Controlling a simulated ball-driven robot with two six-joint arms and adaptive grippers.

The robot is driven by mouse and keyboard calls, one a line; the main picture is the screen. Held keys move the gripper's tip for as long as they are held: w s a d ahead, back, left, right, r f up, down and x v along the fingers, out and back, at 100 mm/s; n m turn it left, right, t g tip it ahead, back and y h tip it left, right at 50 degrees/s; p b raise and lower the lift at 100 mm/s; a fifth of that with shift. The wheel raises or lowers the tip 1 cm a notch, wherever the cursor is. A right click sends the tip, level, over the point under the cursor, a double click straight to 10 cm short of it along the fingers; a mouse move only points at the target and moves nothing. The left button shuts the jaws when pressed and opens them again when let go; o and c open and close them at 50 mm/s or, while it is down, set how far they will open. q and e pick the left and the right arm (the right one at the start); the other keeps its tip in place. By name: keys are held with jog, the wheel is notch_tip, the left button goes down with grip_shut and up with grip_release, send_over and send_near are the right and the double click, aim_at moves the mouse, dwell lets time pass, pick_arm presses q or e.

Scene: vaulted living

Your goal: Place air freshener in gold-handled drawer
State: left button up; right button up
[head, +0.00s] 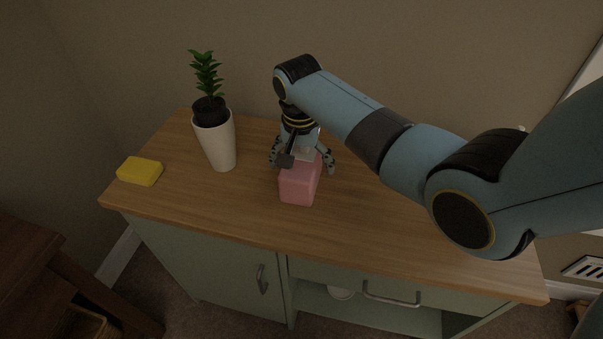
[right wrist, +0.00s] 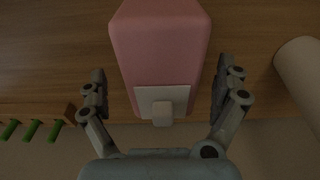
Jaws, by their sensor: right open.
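The air freshener, a pink rounded block (head: 299,186) with a pale plate and small white nub, stands on the wooden cabinet top. It also shows in the right wrist view (right wrist: 160,45). My right gripper (head: 302,166) is open over its rear end. In the right wrist view its fingers (right wrist: 160,80) are on either side of the block, with gaps on both sides. A drawer front with a handle (head: 392,298) is below the cabinet top; the handle looks grey metal, not clearly gold. My left gripper is not in view.
A white potted plant (head: 219,143) stands left of the block, and a yellow sponge-like block (head: 140,171) lies at the far left. A cabinet door handle (head: 262,280) is at the front. An open shelf holds a white item (head: 341,293). The front tabletop is clear.

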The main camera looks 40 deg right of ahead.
jog(key=f, duration=0.4)
jog(key=shift+w+d+b, duration=0.15)
jog(key=shift+w+b, duration=0.15)
jog(key=c, duration=1.2)
jog(key=shift+r, duration=0.1)
jog(key=shift+c, duration=0.7)
